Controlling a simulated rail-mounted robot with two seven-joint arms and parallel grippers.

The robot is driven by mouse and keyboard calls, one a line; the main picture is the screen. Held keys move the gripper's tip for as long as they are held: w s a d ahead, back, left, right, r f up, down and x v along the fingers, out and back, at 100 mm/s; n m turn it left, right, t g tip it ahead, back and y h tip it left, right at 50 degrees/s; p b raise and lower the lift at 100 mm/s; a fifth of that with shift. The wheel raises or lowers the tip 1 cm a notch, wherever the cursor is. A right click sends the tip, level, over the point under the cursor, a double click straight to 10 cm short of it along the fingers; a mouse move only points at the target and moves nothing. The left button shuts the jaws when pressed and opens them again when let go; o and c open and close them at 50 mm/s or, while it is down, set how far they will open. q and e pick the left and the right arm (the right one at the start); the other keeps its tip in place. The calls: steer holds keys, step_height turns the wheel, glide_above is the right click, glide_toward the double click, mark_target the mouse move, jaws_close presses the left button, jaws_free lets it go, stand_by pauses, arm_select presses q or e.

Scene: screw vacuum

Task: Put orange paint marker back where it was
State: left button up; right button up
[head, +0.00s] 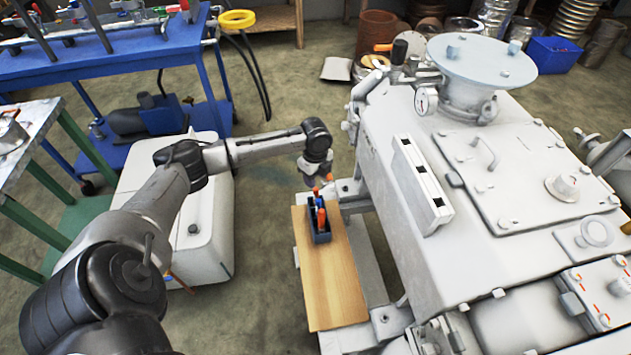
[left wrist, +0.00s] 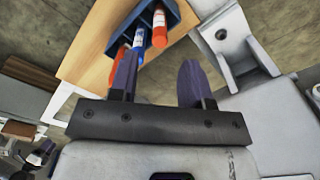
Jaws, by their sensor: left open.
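A small dark blue-grey holder (head: 321,238) stands on a wooden board (head: 335,285); its blue wall (left wrist: 181,10) also shows in the left wrist view. An orange marker (head: 321,216) stands in the holder; in the left wrist view an orange-capped marker with a white label (left wrist: 159,28) leans out of it. A blue marker (left wrist: 139,40) is beside it. Another orange-red tip (left wrist: 113,72) is partly hidden behind my left finger. My left gripper (left wrist: 158,75) is open, its purple fingers apart close to the markers, with nothing seen between them. My right gripper is out of view.
A large grey machine (head: 470,140) stands right beside the board. A white box-shaped unit (head: 205,225) is under my left arm. A blue cart (head: 130,55) with tools is at the back left. Bare floor lies between the white unit and the board.

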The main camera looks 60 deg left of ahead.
arm_select(q)
steer(key=shift+r+p, duration=0.55)
steer(key=shift+r, duration=1.25)
